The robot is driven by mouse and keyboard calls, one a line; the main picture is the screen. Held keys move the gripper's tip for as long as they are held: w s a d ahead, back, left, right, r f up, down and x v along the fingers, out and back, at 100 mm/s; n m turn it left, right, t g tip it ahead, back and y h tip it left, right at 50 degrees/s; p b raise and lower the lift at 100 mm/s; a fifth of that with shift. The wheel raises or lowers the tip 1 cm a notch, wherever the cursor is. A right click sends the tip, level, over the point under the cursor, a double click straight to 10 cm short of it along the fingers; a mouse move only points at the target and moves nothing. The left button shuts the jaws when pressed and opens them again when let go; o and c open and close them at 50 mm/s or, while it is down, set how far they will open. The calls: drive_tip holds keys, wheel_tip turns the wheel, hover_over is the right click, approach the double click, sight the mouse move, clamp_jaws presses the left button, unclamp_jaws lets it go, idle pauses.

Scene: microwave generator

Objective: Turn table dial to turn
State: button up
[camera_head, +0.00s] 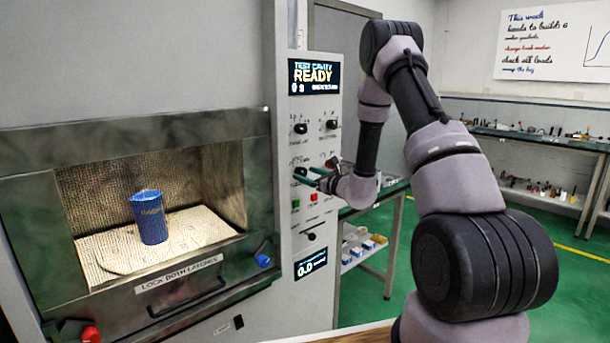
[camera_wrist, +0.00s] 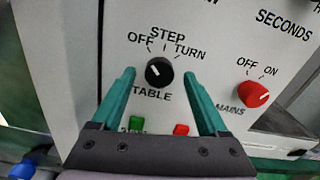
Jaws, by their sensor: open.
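The table dial (camera_wrist: 159,72) is a round black knob on the pale panel, with OFF, STEP and TURN printed in an arc above it and TABLE below. Its white mark points up and to the left, towards OFF. My gripper (camera_wrist: 160,76) is open, with one green finger on each side of the dial. Gaps show between the fingers and the knob, so it is not gripped. In the head view, my gripper (camera_head: 312,178) reaches the control panel from the right, and its fingers partly cover the dial (camera_head: 299,172).
A red mains knob (camera_wrist: 254,95) is right of the dial. Green (camera_wrist: 137,124) and red (camera_wrist: 181,130) buttons lie below, near my gripper. A blue cup (camera_head: 149,218) stands in the oven cavity at left. The display (camera_head: 314,76) reads READY.

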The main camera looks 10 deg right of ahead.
drive_tip(key=shift+w+a, duration=0.35)
drive_tip(key=shift+w, duration=0.25)
clamp_jaws()
